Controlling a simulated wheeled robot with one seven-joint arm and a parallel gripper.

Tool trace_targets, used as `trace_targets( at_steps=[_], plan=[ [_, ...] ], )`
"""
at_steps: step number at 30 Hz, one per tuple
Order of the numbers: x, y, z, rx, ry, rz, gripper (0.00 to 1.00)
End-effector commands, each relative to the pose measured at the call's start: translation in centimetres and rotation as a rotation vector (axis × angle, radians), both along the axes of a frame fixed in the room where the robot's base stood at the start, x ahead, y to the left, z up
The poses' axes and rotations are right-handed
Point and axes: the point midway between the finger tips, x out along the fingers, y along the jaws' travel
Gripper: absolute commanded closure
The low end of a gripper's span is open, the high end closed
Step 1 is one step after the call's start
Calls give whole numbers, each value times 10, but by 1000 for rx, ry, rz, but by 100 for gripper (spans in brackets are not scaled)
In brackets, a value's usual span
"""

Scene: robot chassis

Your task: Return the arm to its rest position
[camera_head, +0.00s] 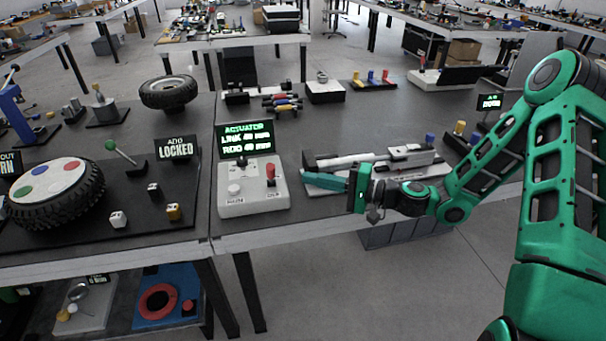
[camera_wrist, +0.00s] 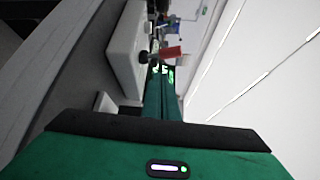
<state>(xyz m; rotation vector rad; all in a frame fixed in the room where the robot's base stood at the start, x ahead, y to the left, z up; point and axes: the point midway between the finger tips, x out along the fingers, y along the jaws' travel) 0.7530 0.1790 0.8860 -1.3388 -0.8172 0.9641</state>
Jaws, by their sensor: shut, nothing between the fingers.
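My green arm reaches in from the right in the head view. My gripper (camera_head: 308,181) points left above the front edge of the dark workbench (camera_head: 225,200), with its fingers closed together and nothing between them. In the wrist view the closed green fingers (camera_wrist: 161,100) stretch away from the dark palm edge. The fingertips are just right of a white control box (camera_head: 253,200) with a red lever (camera_head: 270,172). The white box (camera_wrist: 125,55) and the red lever (camera_wrist: 170,52) also show in the wrist view. I cannot tell the exact gap between fingertips and box.
A grey actuator device (camera_head: 385,160) lies on the bench behind my gripper. An actuator display (camera_head: 246,140) stands behind the control box. To the left are a tyre with coloured discs (camera_head: 55,192) and a locked sign (camera_head: 174,149). The floor (camera_head: 400,290) in front is clear.

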Motion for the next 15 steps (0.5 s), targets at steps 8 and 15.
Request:
trace_targets(
  at_steps=[8, 15],
  plan=[
    [-4, -5, -2, 0, -2, 6, 100],
    [-4, -3, -2, 0, -2, 7, 100]
  ],
)
